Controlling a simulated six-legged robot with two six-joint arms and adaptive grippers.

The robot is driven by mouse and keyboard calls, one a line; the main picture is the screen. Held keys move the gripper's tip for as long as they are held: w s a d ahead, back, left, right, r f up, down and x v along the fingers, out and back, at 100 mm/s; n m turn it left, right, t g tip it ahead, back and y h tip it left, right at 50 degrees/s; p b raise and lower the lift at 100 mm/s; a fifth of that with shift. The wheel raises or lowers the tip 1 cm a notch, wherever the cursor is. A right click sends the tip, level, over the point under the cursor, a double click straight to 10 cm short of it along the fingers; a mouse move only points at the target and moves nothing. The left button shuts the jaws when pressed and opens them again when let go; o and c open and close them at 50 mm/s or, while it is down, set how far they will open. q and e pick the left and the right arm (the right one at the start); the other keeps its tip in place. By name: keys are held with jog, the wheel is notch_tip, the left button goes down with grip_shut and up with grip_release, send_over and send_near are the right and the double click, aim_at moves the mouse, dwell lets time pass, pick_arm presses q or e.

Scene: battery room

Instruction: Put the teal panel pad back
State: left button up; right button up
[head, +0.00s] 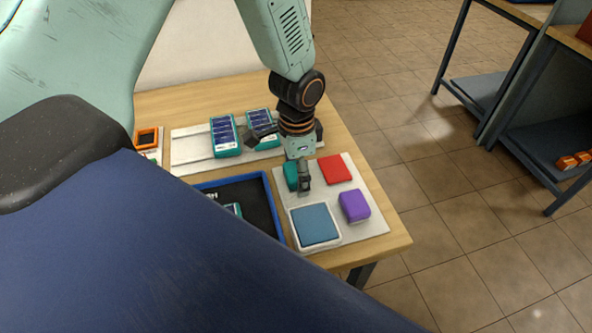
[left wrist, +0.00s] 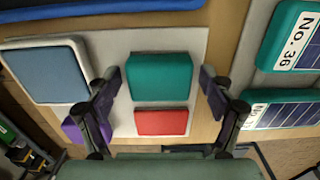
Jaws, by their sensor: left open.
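The teal pad (head: 290,174) lies on a pale board (head: 375,217) at the table's right end. In the left wrist view the teal pad (left wrist: 158,77) shows whole, beside the red pad (left wrist: 161,123). My left gripper (head: 305,186) is over the teal pad and partly hides it in the head view. Its open fingers (left wrist: 160,88) stand on either side of the teal pad in the wrist view, with gaps between. I cannot tell how far the fingertips are above the board. My right gripper is not in view.
A blue pad (head: 314,224) in a white frame, a purple pad (head: 354,205) and the red pad (head: 335,169) share the board. A dark blue-rimmed tray (head: 274,205) is to the left. Teal battery blocks (head: 225,136) stand behind. The table edge is close on the right.

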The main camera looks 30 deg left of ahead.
aim_at(295, 171)
pick_arm(q)
notch_tip(295, 171, up, 12)
jog(key=p, duration=0.1)
jog(key=shift+r, duration=0.15)
dwell(0.4)
